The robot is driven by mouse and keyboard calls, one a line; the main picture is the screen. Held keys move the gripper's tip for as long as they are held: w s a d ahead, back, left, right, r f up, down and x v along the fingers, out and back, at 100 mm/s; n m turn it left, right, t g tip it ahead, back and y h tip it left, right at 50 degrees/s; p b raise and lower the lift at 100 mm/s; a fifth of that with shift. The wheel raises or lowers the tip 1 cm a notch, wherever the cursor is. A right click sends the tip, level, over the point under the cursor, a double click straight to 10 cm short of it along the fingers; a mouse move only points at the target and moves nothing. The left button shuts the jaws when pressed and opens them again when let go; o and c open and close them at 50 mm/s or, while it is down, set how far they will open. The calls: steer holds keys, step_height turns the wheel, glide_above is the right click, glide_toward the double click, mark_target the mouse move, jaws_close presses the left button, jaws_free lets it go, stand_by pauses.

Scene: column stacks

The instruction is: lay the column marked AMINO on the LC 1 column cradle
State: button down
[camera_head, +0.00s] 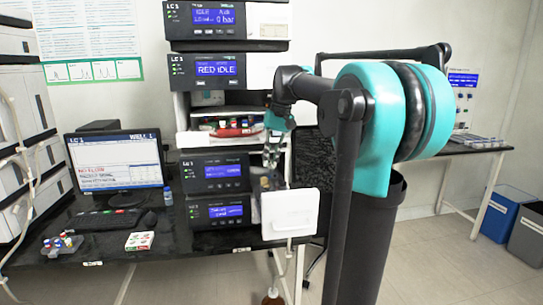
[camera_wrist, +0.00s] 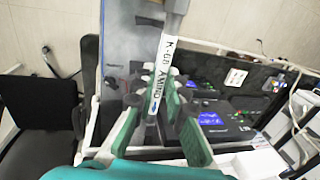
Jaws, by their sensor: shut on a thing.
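In the head view my gripper (camera_head: 271,153) is in front of the right side of the LC 1 stack (camera_head: 205,72), above an open white door (camera_head: 290,213). The column is too small to make out clearly there. A grey surface with dark fittings (camera_wrist: 115,75) lies beside the column in the wrist view; I cannot tell whether it is the cradle.
An open shelf holds small coloured items and a red object (camera_head: 235,131). A monitor (camera_head: 115,160) and keyboard (camera_head: 110,219) stand left of the stack. A small white box (camera_head: 140,241) and a vial rack (camera_head: 62,244) are at the bench front. Bins (camera_head: 506,218) stand far right.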

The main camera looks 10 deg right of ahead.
steer(key=shift+d+f+x, duration=0.1)
steer(key=shift+d+x, duration=0.25)
steer(key=shift+x, duration=1.25)
steer(key=shift+d+f+x, duration=0.1)
steer(key=shift+d+x, duration=0.2)
steer(key=shift+x, duration=1.35)
steer(key=shift+d+x, duration=0.35)
steer(key=shift+x, duration=1.25)
steer(key=shift+f, duration=0.55)
steer(key=c, duration=1.5)
jaws_free()
steer(key=shift+o, duration=0.2)
